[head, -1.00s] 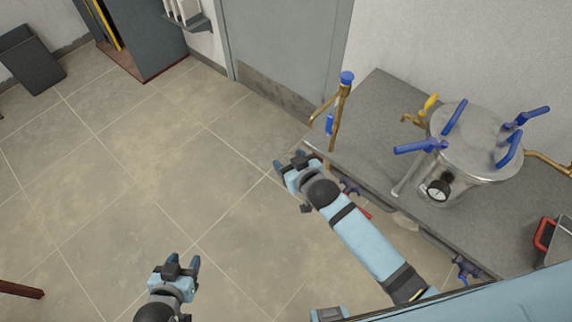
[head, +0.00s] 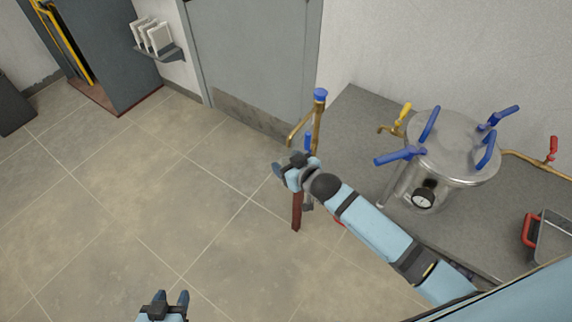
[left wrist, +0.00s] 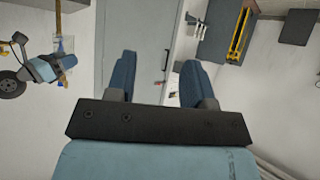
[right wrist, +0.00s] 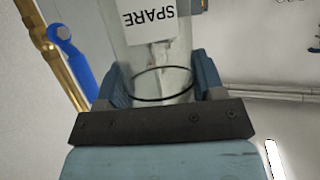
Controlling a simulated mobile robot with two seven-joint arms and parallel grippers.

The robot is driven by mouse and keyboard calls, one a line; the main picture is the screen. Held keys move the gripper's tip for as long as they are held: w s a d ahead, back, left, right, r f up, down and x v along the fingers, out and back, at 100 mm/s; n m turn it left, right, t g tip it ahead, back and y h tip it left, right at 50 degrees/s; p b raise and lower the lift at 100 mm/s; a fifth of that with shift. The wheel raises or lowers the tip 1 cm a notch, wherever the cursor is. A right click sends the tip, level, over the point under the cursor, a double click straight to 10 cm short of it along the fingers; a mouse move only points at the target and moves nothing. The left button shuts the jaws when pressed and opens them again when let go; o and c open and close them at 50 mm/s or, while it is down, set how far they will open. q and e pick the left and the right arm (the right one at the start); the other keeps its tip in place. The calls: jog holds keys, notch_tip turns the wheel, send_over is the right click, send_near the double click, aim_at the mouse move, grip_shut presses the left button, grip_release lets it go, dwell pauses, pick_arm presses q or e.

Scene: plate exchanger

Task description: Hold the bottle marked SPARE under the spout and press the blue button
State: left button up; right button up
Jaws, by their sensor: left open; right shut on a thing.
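The clear bottle marked SPARE (right wrist: 155,45) is between the fingers of my right gripper (right wrist: 160,85), which is shut on it. Its label appears upside down in the right wrist view; the bottle's far end is cut off. In the head view my right gripper (head: 287,166) is just in front of the brass spout pipe (head: 299,130), and I cannot make out the bottle there. The pipe has a round blue top (head: 320,94) and a blue lever (head: 307,142), also in the right wrist view (right wrist: 80,60). My left gripper (head: 172,298) is open and empty, low over the floor.
A grey worktop (head: 345,125) carries a steel vessel (head: 450,150) with blue handles and a gauge (head: 424,198). A red-handled box (head: 545,238) stands at right. A grey door (head: 255,60) is behind. The floor at left is clear.

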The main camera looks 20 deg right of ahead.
pick_arm(q)
jog(key=shift+c, duration=0.2)
jog(key=shift+a, duration=0.1)
grip_shut()
dwell(1.5)
